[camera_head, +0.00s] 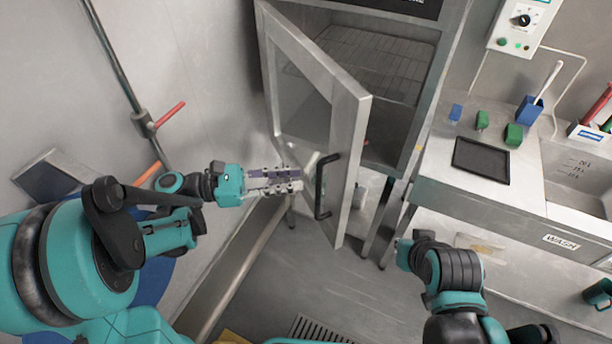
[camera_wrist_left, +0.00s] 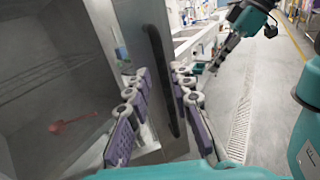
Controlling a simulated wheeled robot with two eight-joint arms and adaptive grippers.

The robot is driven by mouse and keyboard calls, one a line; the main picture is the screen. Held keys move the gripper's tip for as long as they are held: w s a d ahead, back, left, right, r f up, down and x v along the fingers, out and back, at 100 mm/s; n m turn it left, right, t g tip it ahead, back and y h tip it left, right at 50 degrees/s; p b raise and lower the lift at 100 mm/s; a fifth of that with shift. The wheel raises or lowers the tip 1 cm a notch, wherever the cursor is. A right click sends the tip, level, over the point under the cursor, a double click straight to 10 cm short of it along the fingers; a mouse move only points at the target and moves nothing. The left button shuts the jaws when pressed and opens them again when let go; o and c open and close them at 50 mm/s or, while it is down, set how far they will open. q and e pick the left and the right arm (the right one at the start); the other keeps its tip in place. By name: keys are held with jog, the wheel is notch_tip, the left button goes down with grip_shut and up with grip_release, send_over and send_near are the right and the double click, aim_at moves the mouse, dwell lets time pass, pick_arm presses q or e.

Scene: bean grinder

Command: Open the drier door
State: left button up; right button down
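The drier door (camera_head: 350,130), a metal frame with a glass pane, stands ajar, swung out from the drier (camera_head: 415,110). Its black bar handle (camera_head: 322,188) is near the free edge. My left gripper (camera_head: 300,180) is just left of the handle, in front of the door. In the left wrist view, the fingers of my left gripper (camera_wrist_left: 165,95) are spread, with the handle (camera_wrist_left: 162,70) showing between them; contact cannot be told. My right gripper (camera_head: 403,250) is low, right of the door; it also shows in the left wrist view (camera_wrist_left: 224,52), its fingers too small to judge.
A wire rack (camera_head: 375,60) shows inside the drier. The counter (camera_head: 470,195) at right holds a black tray (camera_head: 482,160), green and blue items and a sink (camera_head: 580,175). A wall pipe with a red lever (camera_head: 170,115) stands at left. The floor (camera_head: 350,295) below is mostly clear.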

pick_arm(q)
jog(key=shift+s+a, duration=0.1)
jog(key=shift+a, duration=0.2)
jog(key=shift+c, duration=0.4)
